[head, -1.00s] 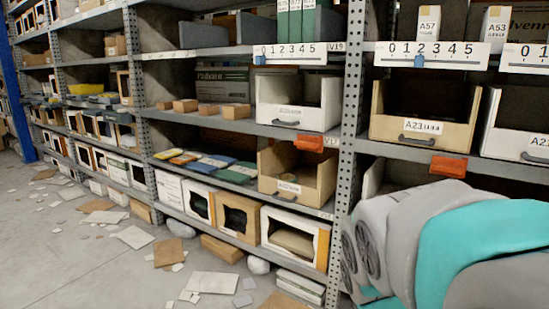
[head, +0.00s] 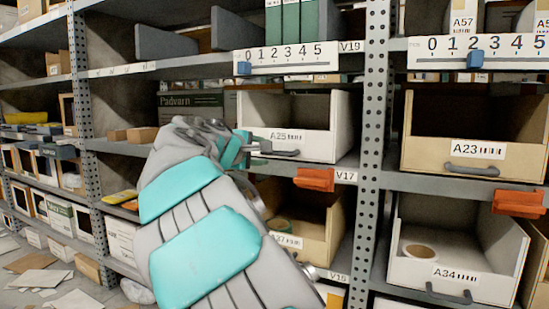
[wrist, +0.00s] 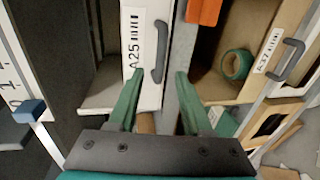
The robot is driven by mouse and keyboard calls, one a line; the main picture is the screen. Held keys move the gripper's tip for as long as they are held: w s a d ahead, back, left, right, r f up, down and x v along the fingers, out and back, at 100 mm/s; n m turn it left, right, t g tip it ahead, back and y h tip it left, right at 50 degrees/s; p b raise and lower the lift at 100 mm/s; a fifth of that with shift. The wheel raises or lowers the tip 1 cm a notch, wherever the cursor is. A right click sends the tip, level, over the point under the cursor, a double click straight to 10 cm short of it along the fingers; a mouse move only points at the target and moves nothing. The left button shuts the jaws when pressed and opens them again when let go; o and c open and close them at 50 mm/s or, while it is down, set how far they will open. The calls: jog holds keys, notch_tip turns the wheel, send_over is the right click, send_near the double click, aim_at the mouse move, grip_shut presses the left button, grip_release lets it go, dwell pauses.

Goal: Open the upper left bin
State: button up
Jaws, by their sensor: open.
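The upper left bin, a white-fronted bin labelled A25 (head: 313,146), sits in the rack with its dark handle (head: 280,153) on the front. It also shows turned sideways in the wrist view (wrist: 146,85), with the handle (wrist: 160,52) just beyond my fingertips. My gripper (head: 254,146) is at the left end of that handle. In the wrist view my gripper (wrist: 160,75) has its two green fingers apart, with nothing held; the handle lies ahead, roughly in line with the gap. I cannot tell whether the fingers touch it.
Bin A27 (head: 285,240), tan with a tape roll inside, is below, partly behind my arm. Bins A23 (head: 475,149) and A34 (head: 445,278) are right of the perforated post (head: 373,130). A blue slider (head: 244,68) is on the scale above.

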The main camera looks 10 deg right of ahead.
aim_at(275, 153)
jog(key=x, duration=0.7)
jog(key=shift+w+d+f+b, duration=0.1)
jog(key=shift+w+d+b, duration=0.1)
jog(key=shift+b, duration=0.1)
jog(key=shift+s, duration=0.1)
grip_shut()
dwell(1.0)
